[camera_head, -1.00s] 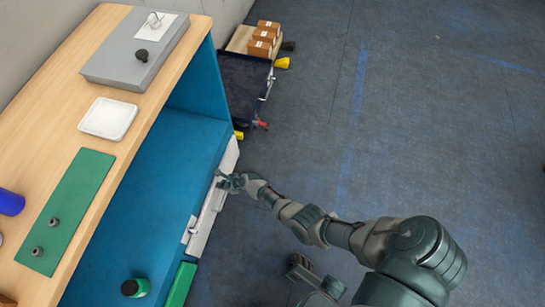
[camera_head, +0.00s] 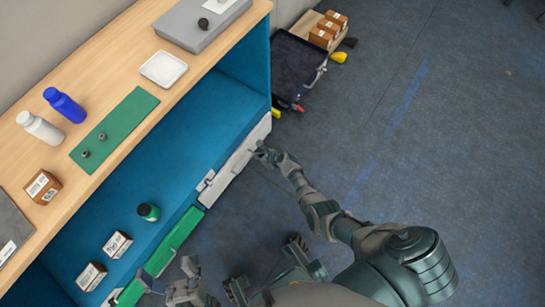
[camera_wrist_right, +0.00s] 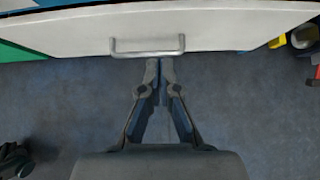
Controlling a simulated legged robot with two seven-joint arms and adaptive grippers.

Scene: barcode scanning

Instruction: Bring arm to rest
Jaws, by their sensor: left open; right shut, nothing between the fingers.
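My right gripper (camera_head: 259,152) is shut and empty at the white drawer front (camera_head: 240,163) under the blue shelf. In the right wrist view my right fingertips (camera_wrist_right: 160,66) are together just below the metal drawer handle (camera_wrist_right: 147,53) of the white front (camera_wrist_right: 215,28); I cannot tell whether they touch it. The right arm stretches out from the lower right. My left gripper (camera_head: 190,268) is open, low in the picture, near the green drawer front (camera_head: 170,240). Its fingers are small in the view and nothing shows between them.
The wooden bench (camera_head: 110,85) holds a blue bottle (camera_head: 64,104), a white bottle (camera_head: 40,130), a green mat (camera_head: 115,130) and a white tray (camera_head: 163,69). A dark cart (camera_head: 298,62) stands beyond the bench. The floor (camera_head: 440,130) to the right is clear.

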